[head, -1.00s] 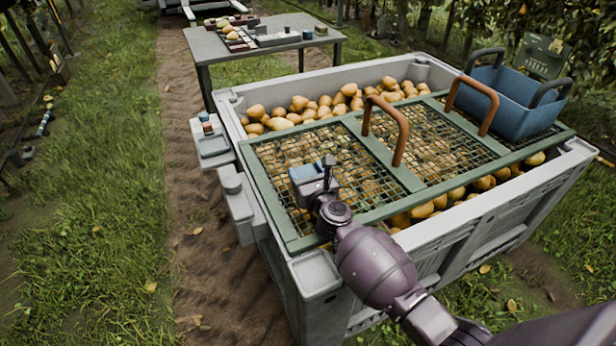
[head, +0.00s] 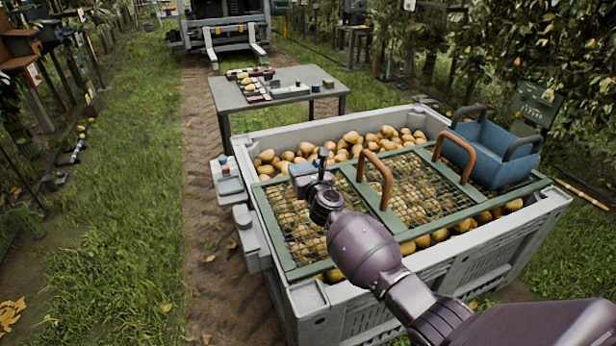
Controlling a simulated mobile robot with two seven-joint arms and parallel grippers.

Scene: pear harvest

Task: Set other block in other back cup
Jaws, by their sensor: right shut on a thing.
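My right gripper (head: 320,172) is shut on a light blue block (head: 301,169). It is in the air over the back left part of the green mesh lid, and the gripper hides part of the block. Small grey cups sit along the left side of the pear bin: a back one (head: 231,187) and a lower one (head: 243,216). A small block with blue and reddish parts (head: 224,166) stands at the far end of the back cup; whether it is inside a cup is too small to tell. My left gripper is out of view.
The large grey bin (head: 400,268) holds many pears under the mesh lid (head: 295,272), which has upright brown handles (head: 384,182). A blue basket (head: 491,158) sits at the lid's right. A table (head: 285,103) with small items stands behind. Grass and a dirt path lie left.

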